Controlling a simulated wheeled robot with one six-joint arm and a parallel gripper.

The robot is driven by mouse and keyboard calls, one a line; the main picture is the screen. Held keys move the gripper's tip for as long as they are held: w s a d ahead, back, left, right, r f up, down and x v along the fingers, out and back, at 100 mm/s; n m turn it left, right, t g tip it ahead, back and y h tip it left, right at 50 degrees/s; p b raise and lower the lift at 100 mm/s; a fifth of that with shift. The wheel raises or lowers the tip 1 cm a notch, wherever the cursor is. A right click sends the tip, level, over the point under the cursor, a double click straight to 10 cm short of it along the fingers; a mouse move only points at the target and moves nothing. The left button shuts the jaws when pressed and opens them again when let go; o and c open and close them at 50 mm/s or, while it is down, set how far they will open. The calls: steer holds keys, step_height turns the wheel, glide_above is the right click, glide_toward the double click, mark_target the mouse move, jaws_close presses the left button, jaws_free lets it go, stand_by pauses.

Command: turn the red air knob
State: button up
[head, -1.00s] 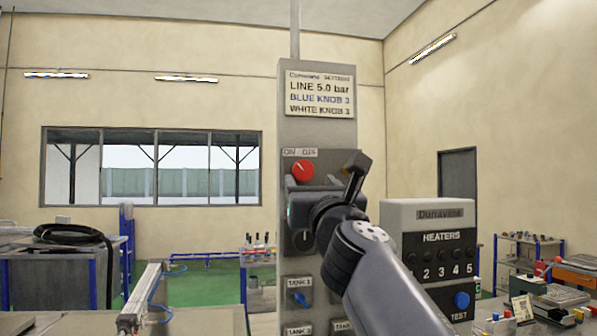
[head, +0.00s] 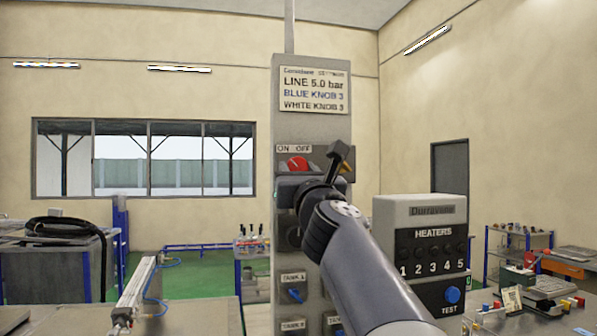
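The red air knob (head: 298,163) is on the tall grey panel (head: 315,138), under a small plate reading ON OFF (head: 294,149). Only its upper part shows, with a pale mark on it; dark parts at the end of my arm cover the area below. My gripper (head: 338,163) is in front of the panel, just right of the knob. One dark finger with a yellowish patch slants up to the right. I cannot make out a second finger, the gap between them, or any contact with the knob.
A sign (head: 314,90) on the panel reads LINE 5.0 bar, BLUE KNOB 3, WHITE KNOB 3. A blue tank knob (head: 295,295) is lower down. A grey HEATERS box (head: 430,222) with a blue TEST button (head: 452,295) stands close on the right.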

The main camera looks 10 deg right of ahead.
steer(key=c, duration=0.5)
steer(key=shift+m+h, duration=0.4)
steer(key=shift+m, duration=0.2)
steer(key=m+h, duration=0.1)
steer(key=m, duration=0.2)
steer(key=m+g+h, duration=0.1)
steer(key=m+h, duration=0.1)
steer(key=m, duration=0.1)
steer(key=m+h+b, duration=0.1)
steer(key=m, duration=0.2)
steer(key=shift+a+r, duration=0.1)
steer(key=shift+a, duration=0.15)
steer(key=m+g, duration=0.1)
steer(key=m, duration=0.1)
steer(key=m+g+h+p, duration=0.1)
steer(key=m, duration=0.1)
steer(key=m+h, duration=0.1)
steer(key=m, duration=0.2)
steer(key=shift+r+g+p, duration=0.25)
steer(key=shift+g+p, duration=0.15)
steer(key=m+g+p, duration=0.2)
steer(key=m, duration=0.3)
steer(key=shift+p, duration=0.35)
steer(key=shift+m, duration=0.3)
